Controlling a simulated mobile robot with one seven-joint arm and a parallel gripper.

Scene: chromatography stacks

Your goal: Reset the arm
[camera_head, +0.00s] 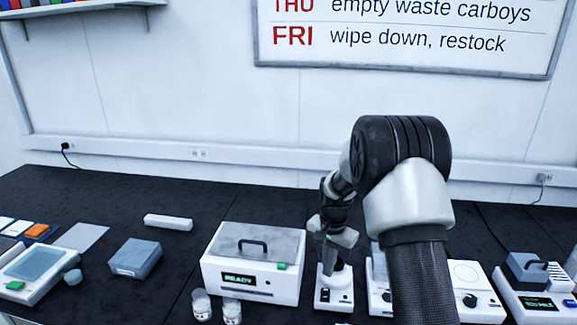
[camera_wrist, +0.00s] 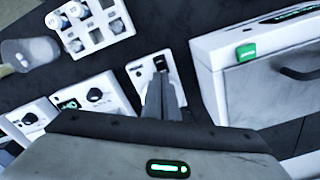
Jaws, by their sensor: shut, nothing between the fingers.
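My arm reaches up and over the dark bench in the head view, bent at a large black joint. My gripper (camera_head: 335,258) points down above a small white device with a dark knob. In the wrist view the fingers of my gripper (camera_wrist: 162,75) are together, with nothing between them. They overlap the white device (camera_wrist: 141,80) in that view, and I cannot tell the exact height above it.
A white box with a lid handle and a READY display (camera_head: 254,262) stands left of my gripper. Two small jars (camera_head: 202,304) stand before it. More white devices (camera_head: 470,290) stand to the right. A rack with vials (camera_wrist: 92,25) shows in the wrist view.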

